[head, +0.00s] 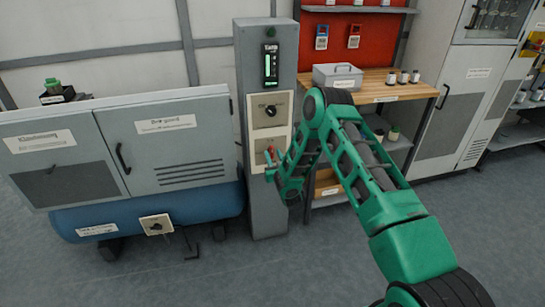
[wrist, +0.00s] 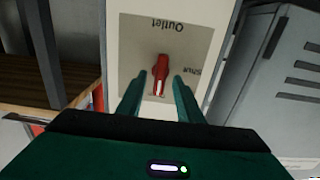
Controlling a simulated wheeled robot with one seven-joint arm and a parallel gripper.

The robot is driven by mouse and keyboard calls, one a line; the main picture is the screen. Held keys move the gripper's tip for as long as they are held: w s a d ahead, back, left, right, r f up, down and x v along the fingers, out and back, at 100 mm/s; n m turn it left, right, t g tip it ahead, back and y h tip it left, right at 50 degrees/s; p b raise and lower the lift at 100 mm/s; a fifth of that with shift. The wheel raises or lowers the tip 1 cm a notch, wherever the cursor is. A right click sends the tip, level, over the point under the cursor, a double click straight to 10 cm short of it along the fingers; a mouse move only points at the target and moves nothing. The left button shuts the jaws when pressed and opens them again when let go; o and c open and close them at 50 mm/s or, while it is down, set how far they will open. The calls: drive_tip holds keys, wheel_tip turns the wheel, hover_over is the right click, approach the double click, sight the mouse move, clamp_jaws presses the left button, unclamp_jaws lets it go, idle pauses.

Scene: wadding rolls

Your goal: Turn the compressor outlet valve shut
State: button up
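The outlet valve is a red handle (wrist: 160,72) with a white stripe at its end, on a beige plate (wrist: 132,40) marked "Outlet". The lettering is upside down in the wrist view. The handle's striped end points down there, and a "shut" mark is to its right. My gripper (wrist: 160,80) is open, with one green finger on each side of the handle and gaps visible between. I cannot tell how deep the fingers reach. In the head view the red handle (head: 270,153) shows low on the grey column (head: 266,205), and my gripper (head: 272,172) is close to it.
Above the valve are another plate with a black knob (head: 270,110) and a lit gauge (head: 271,66). The grey compressor cabinet (head: 168,150) stands left over a blue tank (head: 185,207). A wooden workbench (head: 385,88) with a grey box (head: 337,76) stands right.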

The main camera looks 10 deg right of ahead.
drive_tip(key=shift+w, duration=0.5)
clamp_jaws()
